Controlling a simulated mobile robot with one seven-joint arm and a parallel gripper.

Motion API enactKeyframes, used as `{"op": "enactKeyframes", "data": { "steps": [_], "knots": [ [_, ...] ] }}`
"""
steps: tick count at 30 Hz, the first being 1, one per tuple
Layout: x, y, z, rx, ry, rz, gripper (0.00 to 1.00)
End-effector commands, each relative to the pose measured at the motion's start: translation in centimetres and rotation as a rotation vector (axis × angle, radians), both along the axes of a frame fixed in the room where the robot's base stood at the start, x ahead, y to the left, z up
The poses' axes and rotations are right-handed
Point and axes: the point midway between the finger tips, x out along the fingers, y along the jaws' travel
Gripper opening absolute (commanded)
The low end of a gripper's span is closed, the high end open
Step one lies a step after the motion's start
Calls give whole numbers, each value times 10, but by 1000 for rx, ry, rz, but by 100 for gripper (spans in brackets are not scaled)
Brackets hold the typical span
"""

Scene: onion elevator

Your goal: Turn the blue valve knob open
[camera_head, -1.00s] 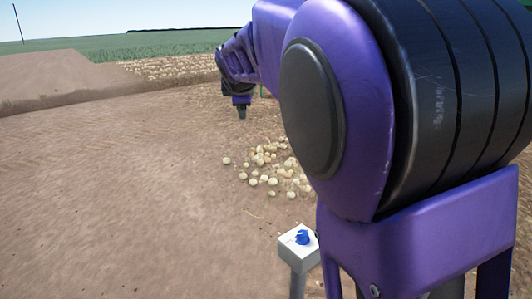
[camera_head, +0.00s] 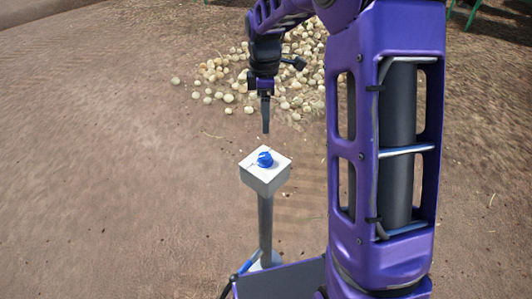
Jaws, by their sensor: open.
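The blue valve knob (camera_head: 265,159) sits on top of a pale square box (camera_head: 266,183) in the camera_head view. The box stands on a grey post (camera_head: 265,225). My gripper (camera_head: 266,128) points down above the knob, with a visible gap between its tips and the knob in the picture. Its fingers look edge-on as one narrow dark shape, open and with nothing seen between them. The exact depth between gripper and knob is hard to tell.
A pile of pale onions (camera_head: 290,75) lies on the bare soil behind the post. My purple arm fills the right of the view. Green metal parts (camera_head: 470,12) show at the top right. The soil (camera_head: 110,170) to the left is clear.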

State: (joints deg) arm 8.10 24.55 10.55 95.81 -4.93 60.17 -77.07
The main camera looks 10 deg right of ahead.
Motion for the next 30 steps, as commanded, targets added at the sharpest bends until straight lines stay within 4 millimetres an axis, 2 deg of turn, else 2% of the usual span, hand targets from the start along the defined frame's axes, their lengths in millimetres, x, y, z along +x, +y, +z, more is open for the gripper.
{"op": "enactKeyframes", "data": {
  "steps": [1, 6, 16, 22, 30],
  "knots": [
    [-1, 0, -15, 0, 5, 0, 78],
    [-1, -1, -53, -1, 4, 0, 78],
    [0, 0, -118, -2, 1, 0, 78],
    [0, -1, -139, -1, -1, -1, 78],
    [0, -1, -143, -1, -2, -1, 78]
  ]
}}
